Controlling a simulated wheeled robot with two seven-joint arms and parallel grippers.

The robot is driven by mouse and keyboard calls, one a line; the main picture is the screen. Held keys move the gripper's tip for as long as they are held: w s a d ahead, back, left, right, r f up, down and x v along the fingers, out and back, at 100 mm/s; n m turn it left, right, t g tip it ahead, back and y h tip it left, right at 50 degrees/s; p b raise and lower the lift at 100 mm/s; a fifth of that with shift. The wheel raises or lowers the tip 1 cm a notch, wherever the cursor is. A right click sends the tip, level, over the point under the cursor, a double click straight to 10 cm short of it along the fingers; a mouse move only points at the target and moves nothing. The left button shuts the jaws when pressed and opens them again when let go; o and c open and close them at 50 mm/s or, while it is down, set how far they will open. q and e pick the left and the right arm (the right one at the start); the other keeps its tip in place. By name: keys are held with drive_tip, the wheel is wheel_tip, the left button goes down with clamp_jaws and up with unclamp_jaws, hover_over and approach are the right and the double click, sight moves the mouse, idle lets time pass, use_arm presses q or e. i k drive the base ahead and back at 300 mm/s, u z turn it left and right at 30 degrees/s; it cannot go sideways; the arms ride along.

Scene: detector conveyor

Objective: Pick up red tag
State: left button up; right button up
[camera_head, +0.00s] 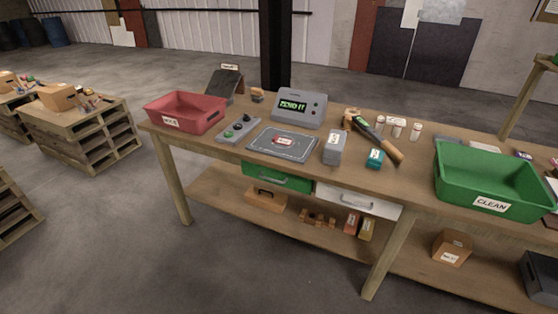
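A small red item with a white label (283,141) lies on the grey square pad (262,148) in the middle of the wooden workbench; it is too small to tell whether it is the red tag or a marking on the pad. I see no other clear red tag on the bench. Neither of my grippers shows in the head view.
Drawers and a lower shelf are below.

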sight(277, 140)
drive_tip(key=z, duration=1.55)
drive_tip(key=i, duration=1.5)
drive_tip(key=u, duration=0.4)
